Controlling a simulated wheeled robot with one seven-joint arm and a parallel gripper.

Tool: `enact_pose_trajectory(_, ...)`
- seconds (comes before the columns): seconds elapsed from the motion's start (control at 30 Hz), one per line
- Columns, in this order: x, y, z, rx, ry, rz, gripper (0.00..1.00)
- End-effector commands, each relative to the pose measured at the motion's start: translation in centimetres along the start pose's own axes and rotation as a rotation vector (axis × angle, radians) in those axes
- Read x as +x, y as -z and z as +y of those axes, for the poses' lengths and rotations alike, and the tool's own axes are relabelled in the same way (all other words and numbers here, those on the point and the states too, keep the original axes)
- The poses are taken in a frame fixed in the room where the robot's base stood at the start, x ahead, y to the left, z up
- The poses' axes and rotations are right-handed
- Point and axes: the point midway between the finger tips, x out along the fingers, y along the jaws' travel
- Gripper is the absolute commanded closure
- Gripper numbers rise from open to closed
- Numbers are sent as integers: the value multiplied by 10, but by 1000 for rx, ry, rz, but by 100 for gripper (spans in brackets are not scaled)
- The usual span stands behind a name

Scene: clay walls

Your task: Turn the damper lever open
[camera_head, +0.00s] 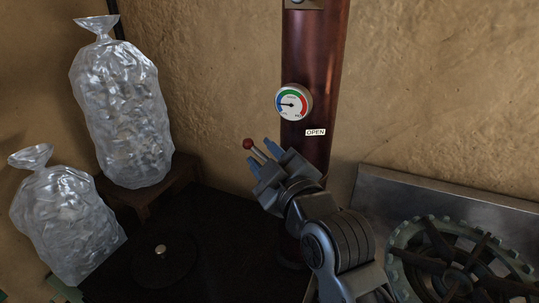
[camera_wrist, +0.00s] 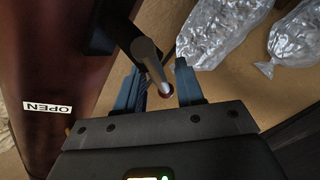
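The damper lever (camera_head: 259,154) is a short metal rod with a red ball knob (camera_head: 247,144), standing out from a dark red-brown pipe (camera_head: 312,60). My gripper (camera_head: 262,156) is at the lever, with its blue fingers apart on either side of the rod. The wrist view shows the lever (camera_wrist: 149,60) running down between the fingers of my gripper (camera_wrist: 158,80), with gaps visible beside it; the red knob is mostly hidden behind the rod's end. An "OPEN" label (camera_head: 316,132) is on the pipe, to the lever's right. It also shows in the wrist view (camera_wrist: 48,107).
A round gauge (camera_head: 293,103) sits on the pipe above the lever. Two clear filled bags (camera_head: 122,110) (camera_head: 62,220) stand at the left, one on a wooden stool. A dark top with a round lid (camera_head: 165,268) lies below. A toothed green wheel (camera_head: 455,262) is at the lower right.

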Motion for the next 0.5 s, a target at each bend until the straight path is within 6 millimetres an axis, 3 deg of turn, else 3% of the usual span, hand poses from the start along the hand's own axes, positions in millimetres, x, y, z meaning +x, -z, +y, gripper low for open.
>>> enact_pose_trajectory(0.1, 0, 0, 0, 0, 0, 0, 64)
enact_pose_trajectory(0.5, 0, 0, 1, 0, -1, 0, 100)
